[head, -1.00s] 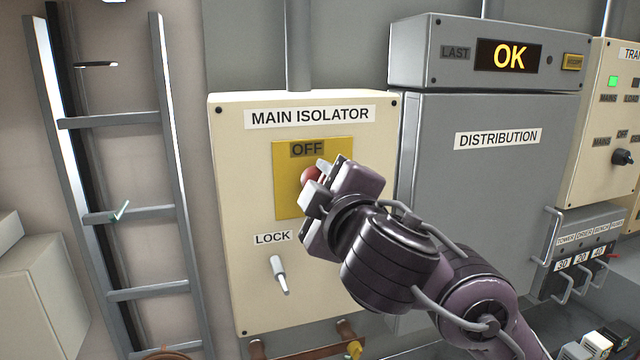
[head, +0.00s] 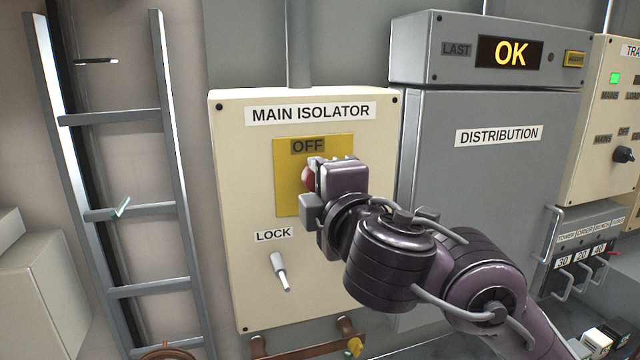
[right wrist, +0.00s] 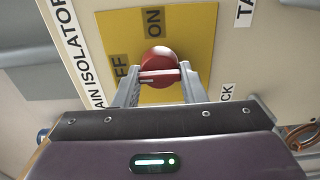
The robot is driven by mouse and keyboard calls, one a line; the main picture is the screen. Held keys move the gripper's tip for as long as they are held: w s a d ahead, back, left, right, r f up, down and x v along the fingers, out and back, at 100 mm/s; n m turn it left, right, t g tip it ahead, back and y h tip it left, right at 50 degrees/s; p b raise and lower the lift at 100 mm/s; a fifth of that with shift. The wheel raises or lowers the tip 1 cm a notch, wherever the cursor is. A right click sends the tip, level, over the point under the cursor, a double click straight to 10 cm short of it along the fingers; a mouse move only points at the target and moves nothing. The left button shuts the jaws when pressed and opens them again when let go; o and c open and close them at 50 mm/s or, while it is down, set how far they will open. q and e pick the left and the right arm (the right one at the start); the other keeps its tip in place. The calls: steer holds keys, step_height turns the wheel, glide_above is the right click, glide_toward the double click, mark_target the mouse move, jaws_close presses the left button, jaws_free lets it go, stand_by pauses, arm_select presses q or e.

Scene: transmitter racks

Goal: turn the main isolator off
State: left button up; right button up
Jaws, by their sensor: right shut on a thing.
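The main isolator (head: 235,190) is a cream box with a yellow plate (head: 286,192) and a red knob (head: 308,178). The OFF label (head: 308,146) is above the knob. In the right wrist view, the red knob (right wrist: 159,58) sits between my right gripper's fingers (right wrist: 160,76), which are shut on it. A pale stripe on the knob runs crosswise between the fingers, its left end towards the OFF label (right wrist: 123,76). The ON label (right wrist: 153,23) is beyond the knob. In the head view, my right gripper (head: 313,190) partly hides the knob. My left gripper is out of view.
A lock lever (head: 280,270) points down below the knob, near my right gripper. A grey distribution cabinet (head: 490,180) stands to the right, under a display reading OK (head: 510,53). A ladder (head: 110,115) stands at left. A brown pipe or bar (head: 310,342) runs below the box.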

steer(key=shift+f, duration=0.1)
steer(key=o, duration=1)
steer(key=shift+c, duration=0.2)
steer(key=shift+s, duration=0.1)
steer(key=p+v, duration=0.2)
steer(key=v, duration=0.5)
steer(key=shift+s, duration=0.3)
steer(key=shift+d, duration=0.1)
